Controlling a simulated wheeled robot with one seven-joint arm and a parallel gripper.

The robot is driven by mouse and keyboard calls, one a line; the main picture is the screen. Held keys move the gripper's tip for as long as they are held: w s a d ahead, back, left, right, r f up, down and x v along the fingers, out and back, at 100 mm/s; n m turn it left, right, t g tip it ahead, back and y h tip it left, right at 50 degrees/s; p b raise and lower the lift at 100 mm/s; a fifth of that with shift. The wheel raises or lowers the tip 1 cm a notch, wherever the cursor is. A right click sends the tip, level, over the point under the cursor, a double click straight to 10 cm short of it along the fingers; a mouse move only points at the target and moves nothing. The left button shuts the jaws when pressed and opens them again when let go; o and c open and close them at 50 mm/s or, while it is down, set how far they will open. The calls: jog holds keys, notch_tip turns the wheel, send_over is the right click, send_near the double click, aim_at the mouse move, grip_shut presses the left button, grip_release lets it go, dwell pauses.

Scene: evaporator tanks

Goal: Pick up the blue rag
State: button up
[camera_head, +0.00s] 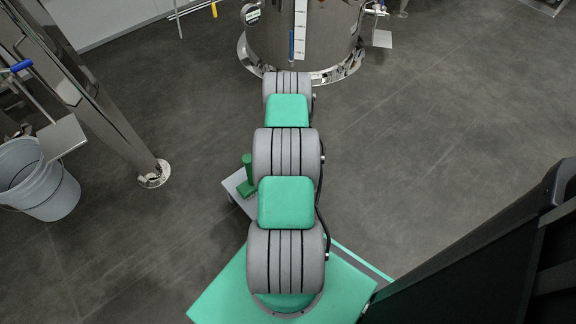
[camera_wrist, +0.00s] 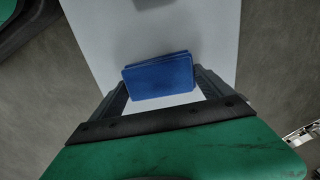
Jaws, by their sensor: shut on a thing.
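The blue rag (camera_wrist: 158,78) is a folded, flat-looking block in the middle of the wrist view. My gripper (camera_wrist: 161,84) has one dark finger on each side of it, and it is shut on the rag. A pale, flat surface (camera_wrist: 98,32) lies behind and below the rag. I cannot tell whether the rag touches this surface. In the head view, my grey and green arm stretches away from me toward a steel tank, and it hides my gripper. I cannot make out the rag there.
A shiny steel tank (camera_head: 335,35) stands on a round foot at the far end of my arm. A steel leg (camera_head: 125,130) and a grey bucket (camera_head: 40,185) stand at the left. Dark tiled floor (camera_head: 440,130) is open at the right.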

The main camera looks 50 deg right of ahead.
jog(key=r, duration=0.1)
jog(key=r+p, duration=0.1)
jog(key=r, duration=0.1)
jog(key=r+p, duration=0.1)
jog(key=shift+s+a+r, duration=0.2)
jog(key=shift+s+r, duration=0.05)
jog(key=shift+r, duration=0.1)
jog(key=s+a+r+p, duration=0.5)
jog(key=s+a+r, duration=0.3)
jog(key=s+a, duration=0.1)
jog(key=shift+s+r, duration=0.15)
jog(key=shift+s, duration=0.35)
